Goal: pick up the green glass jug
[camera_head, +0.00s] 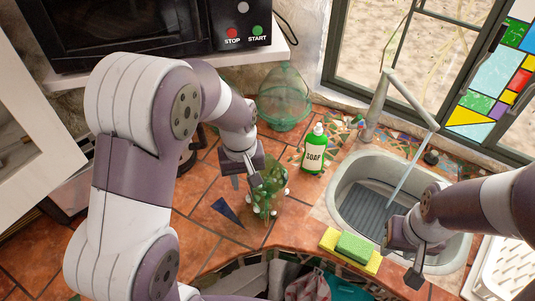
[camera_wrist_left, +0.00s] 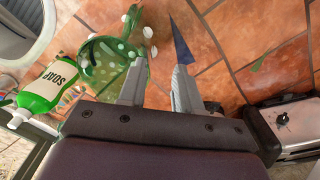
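A green glass jug (camera_head: 268,190) with white dots stands on the terracotta tile counter, and it also shows at the upper left of the left wrist view (camera_wrist_left: 108,66). My left gripper (camera_head: 246,184) is just left of the jug in the head view. In the left wrist view its two fingers (camera_wrist_left: 158,88) are apart with nothing held between them. One finger overlaps the jug's edge in that view; I cannot tell whether they touch. My right gripper (camera_head: 402,268) hangs by the sink's front edge; whether its fingers are apart is unclear.
A green soap bottle (camera_head: 314,150) stands right of the jug. A dark blue triangular shard (camera_head: 227,211) lies to its left. A larger green glass vessel (camera_head: 284,98) stands behind. The sink (camera_head: 342,181) and sponges (camera_head: 350,248) are at right, the microwave (camera_head: 130,30) at back left.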

